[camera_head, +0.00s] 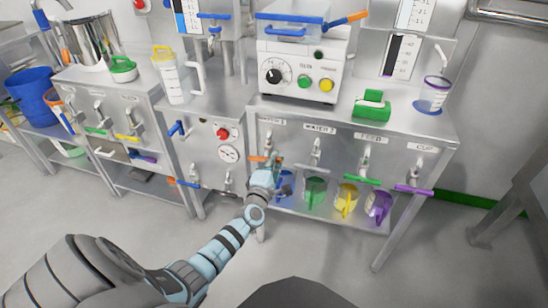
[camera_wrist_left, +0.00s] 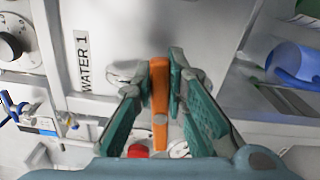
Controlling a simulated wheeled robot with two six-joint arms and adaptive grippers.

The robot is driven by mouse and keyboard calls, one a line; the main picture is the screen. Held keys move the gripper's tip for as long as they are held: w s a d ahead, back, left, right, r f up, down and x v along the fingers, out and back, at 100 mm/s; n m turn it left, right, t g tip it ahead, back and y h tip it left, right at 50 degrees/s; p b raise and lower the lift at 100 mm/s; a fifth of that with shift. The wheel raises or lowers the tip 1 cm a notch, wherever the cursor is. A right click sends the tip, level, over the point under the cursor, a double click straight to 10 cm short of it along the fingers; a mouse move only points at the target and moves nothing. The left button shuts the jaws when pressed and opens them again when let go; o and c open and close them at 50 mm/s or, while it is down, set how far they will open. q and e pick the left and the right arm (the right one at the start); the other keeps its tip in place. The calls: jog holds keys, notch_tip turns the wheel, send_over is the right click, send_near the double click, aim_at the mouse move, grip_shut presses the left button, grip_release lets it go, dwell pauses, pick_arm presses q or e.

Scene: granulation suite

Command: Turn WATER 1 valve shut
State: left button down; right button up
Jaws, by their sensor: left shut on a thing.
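The WATER 1 label (camera_wrist_left: 83,60) shows on the steel panel in the left wrist view, running up the picture. Beside it is the orange valve handle (camera_wrist_left: 160,105), lying roughly parallel to the label's text. My left gripper (camera_wrist_left: 161,70) has one finger on each side of this handle and is shut on it. In the head view my left gripper (camera_head: 271,168) is at the leftmost tap of the front panel, and the orange handle's end (camera_head: 257,159) sticks out to its left. The gripper hides most of this tap. My right gripper is in neither view.
To the right are the WATER 2 tap (camera_head: 316,150), a green-handled tap (camera_head: 362,180) and a purple-handled tap (camera_head: 413,189). Green (camera_head: 314,192), yellow (camera_head: 347,198) and purple (camera_head: 378,206) jugs stand on the shelf below. A red button (camera_head: 222,134) and gauge are to the left.

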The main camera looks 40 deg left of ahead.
pick_arm(q)
jog(key=shift+f+m, duration=0.35)
jog(key=shift+m, duration=0.65)
jog(key=c, duration=1.6)
grip_release()
jog(key=v, duration=1.2)
